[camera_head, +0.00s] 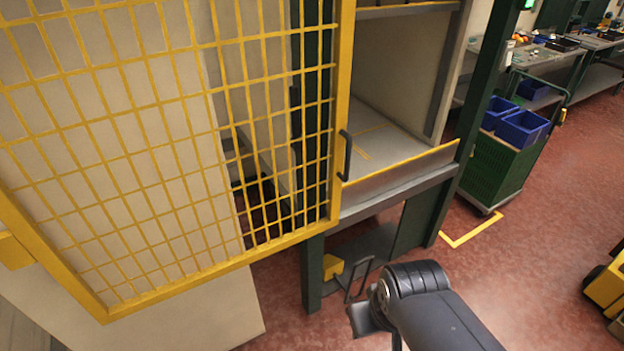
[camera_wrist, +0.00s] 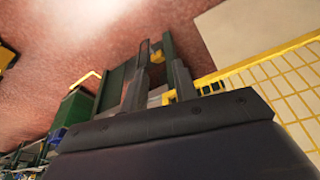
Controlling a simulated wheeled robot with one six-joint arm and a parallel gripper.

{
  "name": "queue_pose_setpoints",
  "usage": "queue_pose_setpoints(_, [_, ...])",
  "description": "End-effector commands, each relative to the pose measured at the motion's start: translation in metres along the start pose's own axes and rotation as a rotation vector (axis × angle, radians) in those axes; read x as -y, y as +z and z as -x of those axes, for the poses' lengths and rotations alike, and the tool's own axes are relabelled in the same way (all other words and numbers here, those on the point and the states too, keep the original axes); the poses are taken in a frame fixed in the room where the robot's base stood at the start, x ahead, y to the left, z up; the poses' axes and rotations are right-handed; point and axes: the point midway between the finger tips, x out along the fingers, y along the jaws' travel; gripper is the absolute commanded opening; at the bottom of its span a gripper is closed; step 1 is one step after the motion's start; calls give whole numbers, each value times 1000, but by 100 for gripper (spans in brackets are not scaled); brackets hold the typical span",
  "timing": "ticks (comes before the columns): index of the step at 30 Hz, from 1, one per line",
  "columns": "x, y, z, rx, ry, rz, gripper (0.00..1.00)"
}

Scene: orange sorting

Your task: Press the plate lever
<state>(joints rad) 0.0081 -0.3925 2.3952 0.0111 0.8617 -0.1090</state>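A dark loop-shaped lever (camera_head: 359,279) stands low at the foot of the green-framed station, beside a small yellow block (camera_head: 332,267). I take this loop to be the plate lever; it looks upright. My gripper shows only partly in the head view (camera_head: 368,318), just below and to the right of the lever, with my arm hiding part of it. In the wrist view my gripper (camera_wrist: 156,60) has its two grey fingers apart, with nothing clearly held between them. I cannot tell whether it touches the lever.
A yellow mesh gate (camera_head: 170,140) with a dark handle (camera_head: 345,156) stands open on the left. A station shelf (camera_head: 400,185) is behind it. A green cart (camera_head: 495,160) with blue bins stands at right. Red floor is clear at right; a yellow machine (camera_head: 606,285) is at the edge.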

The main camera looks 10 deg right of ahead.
Motion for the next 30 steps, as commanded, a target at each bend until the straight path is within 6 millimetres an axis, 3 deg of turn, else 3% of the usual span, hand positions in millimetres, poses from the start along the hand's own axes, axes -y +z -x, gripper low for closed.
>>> queue_pose_setpoints(5, [8, -5, -16, 76, -70, -57, 13])
queue_pose_setpoints(11, [32, -29, -47, 247, -288, -194, 0])
queue_pose_setpoints(21, [56, -111, -98, 417, -796, -394, 0])
queue_pose_setpoints(30, [30, -189, -144, 380, -1257, -497, 0])
